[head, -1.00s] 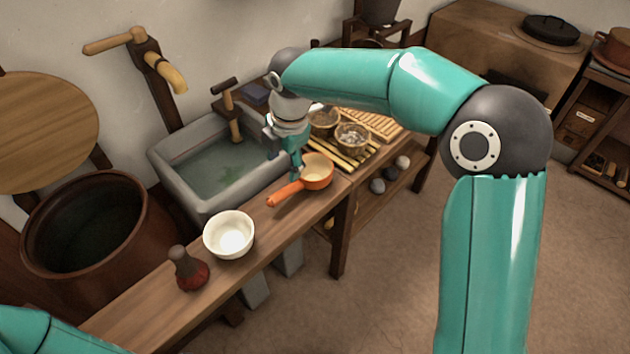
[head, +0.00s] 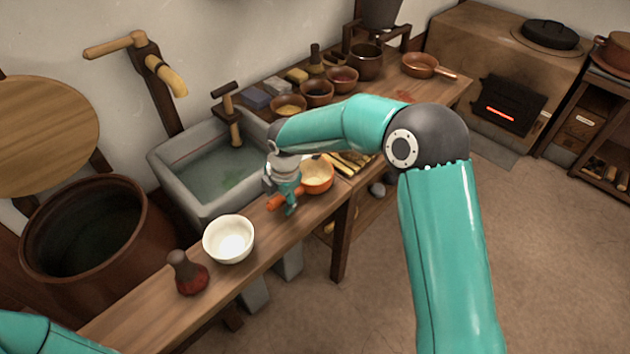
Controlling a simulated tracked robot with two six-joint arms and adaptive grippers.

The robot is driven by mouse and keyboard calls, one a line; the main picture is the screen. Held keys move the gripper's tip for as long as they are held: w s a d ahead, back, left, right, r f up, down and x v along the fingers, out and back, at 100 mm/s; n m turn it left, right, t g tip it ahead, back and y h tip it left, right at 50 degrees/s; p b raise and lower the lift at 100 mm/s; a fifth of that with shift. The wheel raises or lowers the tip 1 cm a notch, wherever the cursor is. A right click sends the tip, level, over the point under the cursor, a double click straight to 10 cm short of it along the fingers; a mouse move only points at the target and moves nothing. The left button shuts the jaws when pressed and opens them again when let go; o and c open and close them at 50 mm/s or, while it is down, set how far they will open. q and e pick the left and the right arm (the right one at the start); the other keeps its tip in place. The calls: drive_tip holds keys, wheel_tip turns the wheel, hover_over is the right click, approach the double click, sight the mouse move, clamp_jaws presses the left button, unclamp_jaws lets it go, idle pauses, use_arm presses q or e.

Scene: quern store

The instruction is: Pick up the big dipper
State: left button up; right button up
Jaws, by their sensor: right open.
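An orange dipper (head: 319,177) with a pale inside lies on the wooden bench, its handle pointing left and toward me. My right gripper (head: 284,200) is open, low over the bench at this handle; its fingers hide part of the handle, and I cannot tell whether they touch it. A second, brown-orange dipper (head: 421,66) with a handle to the right sits on the far end of the back bench. I cannot tell for sure which is the larger. My left gripper is out of view; only part of that arm shows at the lower left.
A white bowl (head: 229,239) and a dark red-based brush-like thing (head: 187,273) stand nearer on the bench (head: 140,314). A stone water basin (head: 178,196) lies behind it. Several small bowls stand along the back bench. A stove (head: 480,70) glows at the far right.

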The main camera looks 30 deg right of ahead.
drive_tip(key=shift+f, duration=0.25)
clamp_jaws()
drive_tip(key=shift+r, duration=0.1)
